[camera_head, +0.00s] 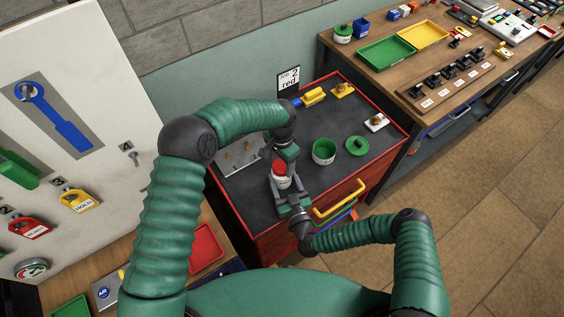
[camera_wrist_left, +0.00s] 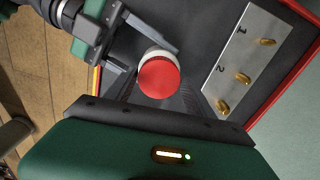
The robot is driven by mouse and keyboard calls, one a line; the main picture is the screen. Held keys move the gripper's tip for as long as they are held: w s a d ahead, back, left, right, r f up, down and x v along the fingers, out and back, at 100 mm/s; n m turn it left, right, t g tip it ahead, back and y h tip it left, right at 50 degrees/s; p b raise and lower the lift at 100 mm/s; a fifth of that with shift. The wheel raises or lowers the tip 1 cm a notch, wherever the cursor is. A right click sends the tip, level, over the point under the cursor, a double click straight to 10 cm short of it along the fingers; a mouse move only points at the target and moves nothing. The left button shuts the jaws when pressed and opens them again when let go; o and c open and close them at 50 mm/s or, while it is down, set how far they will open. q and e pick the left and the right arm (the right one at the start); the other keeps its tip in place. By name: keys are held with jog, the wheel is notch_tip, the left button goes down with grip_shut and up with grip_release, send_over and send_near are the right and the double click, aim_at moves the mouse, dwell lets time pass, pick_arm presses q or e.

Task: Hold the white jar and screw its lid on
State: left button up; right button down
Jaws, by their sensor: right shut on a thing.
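The white jar (camera_head: 281,183) stands upright on the dark top of the red-edged cabinet; its white rim also shows in the left wrist view (camera_wrist_left: 152,54). The red lid (camera_head: 279,167) sits on the jar's mouth, and it shows as a round red disc in the left wrist view (camera_wrist_left: 159,78). How far it is screwed down I cannot tell. My right gripper (camera_head: 283,190) is shut on the jar from the front. My left gripper (camera_head: 281,160) is above the lid, pointing down, its fingers apart on either side of it. I cannot see the fingers touching the lid.
A grey plate with brass pegs (camera_wrist_left: 242,62) is close by. A tool board (camera_head: 75,110) stands at the left.

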pick_arm(q)
jog(key=shift+o, duration=1.3)
notch_tip(320, 180, up, 12)
pick_arm(e)
jog(key=shift+c, duration=1.3)
grip_release()
pick_arm(q)
jog(key=shift+f, duration=0.1)
pick_arm(e)
jog(key=shift+s, duration=0.1)
